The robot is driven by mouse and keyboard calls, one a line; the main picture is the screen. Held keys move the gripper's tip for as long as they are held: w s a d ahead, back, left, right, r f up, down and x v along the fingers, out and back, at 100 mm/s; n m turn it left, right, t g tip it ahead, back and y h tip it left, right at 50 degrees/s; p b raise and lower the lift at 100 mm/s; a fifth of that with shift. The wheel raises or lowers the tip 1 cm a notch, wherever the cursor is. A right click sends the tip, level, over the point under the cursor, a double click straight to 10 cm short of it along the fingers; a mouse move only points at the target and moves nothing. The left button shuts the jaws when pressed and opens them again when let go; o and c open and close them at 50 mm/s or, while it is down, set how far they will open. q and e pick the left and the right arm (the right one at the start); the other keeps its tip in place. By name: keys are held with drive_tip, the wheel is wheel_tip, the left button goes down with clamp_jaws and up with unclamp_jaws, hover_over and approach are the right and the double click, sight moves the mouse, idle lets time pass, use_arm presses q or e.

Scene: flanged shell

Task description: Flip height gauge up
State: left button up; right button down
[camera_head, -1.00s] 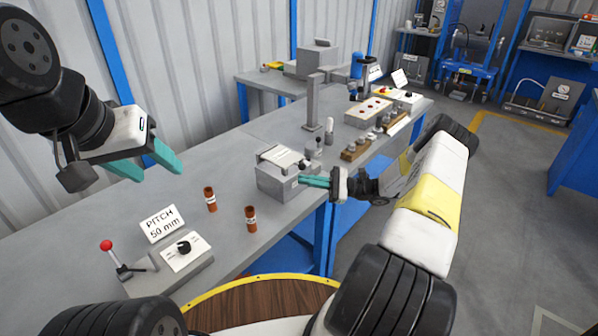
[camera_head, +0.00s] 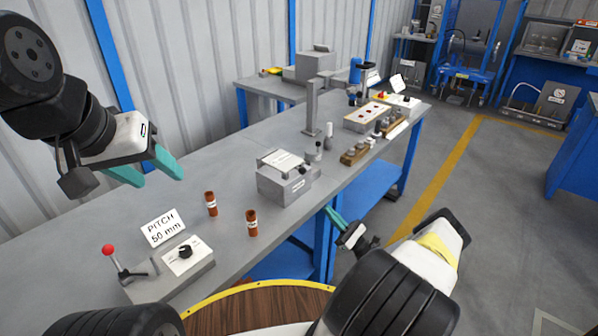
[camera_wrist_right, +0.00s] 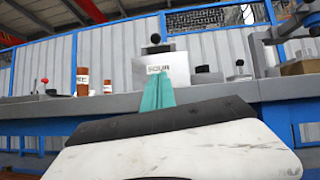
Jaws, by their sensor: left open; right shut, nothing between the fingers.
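A tall grey post (camera_head: 312,105) stands upright on the bench behind the grey box; it may be the height gauge, but I cannot be sure. The grey box (camera_head: 284,182) has a white plate on top and sits near the bench's front edge. In the right wrist view the box (camera_wrist_right: 160,70) has a black knob above it. My right gripper (camera_head: 332,214) is shut and empty, in front of the bench and below its top, apart from the box. It also shows in the right wrist view (camera_wrist_right: 157,82). My left gripper (camera_head: 153,177) is open and empty above the bench's left part.
Two brown cylinders (camera_head: 211,204) (camera_head: 252,223) stand left of the box. A "PITCH 50 mm" sign (camera_head: 162,228), a dial panel (camera_head: 186,254) and a red-knobbed lever (camera_head: 108,250) are at the front left. Small parts on a wooden block (camera_head: 357,153) lie further right.

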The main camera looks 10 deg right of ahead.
drive_tip(key=shift+a, duration=0.1)
drive_tip(key=x, duration=1)
drive_tip(key=shift+w+r, duration=0.1)
drive_tip(key=shift+r, duration=0.2)
wheel_tip(320, 180, up, 2)
drive_tip(key=shift+a+r, duration=0.15)
drive_tip(key=shift+r, duration=0.05)
drive_tip(key=shift+a+r, duration=0.15)
drive_tip(key=shift+r, duration=0.35)
drive_tip(key=shift+r, duration=0.1)
